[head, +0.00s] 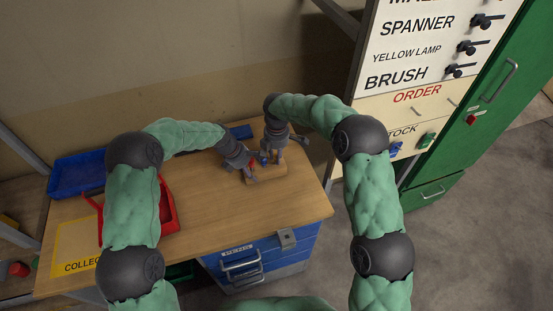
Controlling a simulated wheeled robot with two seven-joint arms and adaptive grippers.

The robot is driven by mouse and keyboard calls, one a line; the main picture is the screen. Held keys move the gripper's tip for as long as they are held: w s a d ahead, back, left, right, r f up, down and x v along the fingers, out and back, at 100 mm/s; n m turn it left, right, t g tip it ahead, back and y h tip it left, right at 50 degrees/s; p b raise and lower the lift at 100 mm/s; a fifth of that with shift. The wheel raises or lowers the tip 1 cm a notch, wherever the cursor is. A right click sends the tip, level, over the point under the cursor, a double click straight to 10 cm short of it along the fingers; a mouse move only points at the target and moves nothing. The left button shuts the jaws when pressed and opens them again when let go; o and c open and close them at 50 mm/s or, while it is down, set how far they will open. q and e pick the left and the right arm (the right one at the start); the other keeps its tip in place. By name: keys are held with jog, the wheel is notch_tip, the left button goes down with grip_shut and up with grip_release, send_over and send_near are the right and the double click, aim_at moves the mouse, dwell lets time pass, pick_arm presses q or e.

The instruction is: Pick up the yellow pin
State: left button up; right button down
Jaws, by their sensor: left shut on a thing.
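A small wooden block (268,175) lies on the workbench, with a small blue piece (264,158) and a bit of red (254,162) at it. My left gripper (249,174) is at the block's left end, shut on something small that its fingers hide. My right gripper (274,158) points down over the block from behind, its fingers apart, close to the left one. I cannot make out a yellow pin; the grippers cover part of the block.
The wooden workbench (210,220) has free room in front of the block. A red tray (167,212), a blue tray (78,175) and a yellow collection mat (75,248) are at the left. Blue drawers (268,255) are below; a labelled panel (418,50) and green cabinet (490,95) stand right.

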pick_arm(q)
jog(key=shift+s+f, duration=0.15)
jog(key=shift+f, duration=0.05)
pick_arm(e)
jog(key=shift+r, duration=0.1)
notch_tip(320, 180, up, 10)
jog(key=shift+f, duration=0.1)
dwell(0.4)
pick_arm(q)
jog(key=o, duration=1.2)
jog(key=shift+o, duration=0.3)
jog(key=shift+r, duration=0.2)
jog(key=shift+a+r, duration=0.1)
jog(key=shift+r, duration=0.15)
jog(key=v, duration=1.1)
